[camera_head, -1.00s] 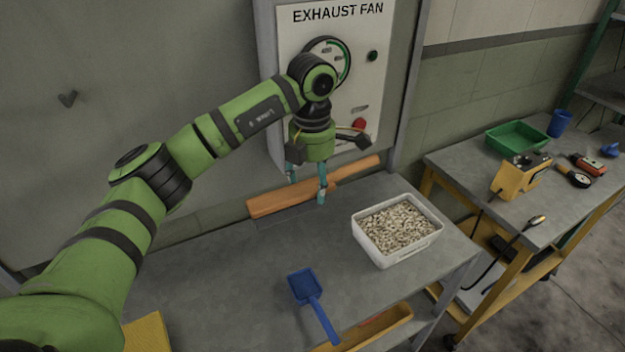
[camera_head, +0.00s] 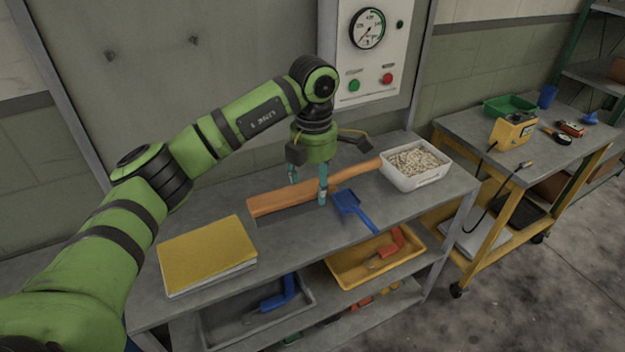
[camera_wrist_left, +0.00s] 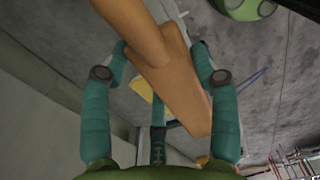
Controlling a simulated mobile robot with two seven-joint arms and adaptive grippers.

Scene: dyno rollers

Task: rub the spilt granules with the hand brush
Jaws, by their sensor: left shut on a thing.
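The hand brush (camera_head: 275,202) has a long orange-brown wooden body and handle. My left gripper (camera_head: 308,185) is shut on it and holds it level over the back of the grey bench. In the left wrist view the brush (camera_wrist_left: 180,85) lies between the teal fingers (camera_wrist_left: 165,90). A white tub (camera_head: 408,180) full of pale granules stands at the bench's right end, close to the brush handle in the picture. I cannot make out spilt granules on the bench top. My right gripper is not in view.
A blue scoop (camera_head: 352,208) lies on the bench right of the gripper. A yellow book or pad (camera_head: 207,252) lies at the left. The shelf below holds a yellow tray (camera_head: 345,272) and a grey tray (camera_head: 235,322). A second bench (camera_head: 470,130) stands at the right.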

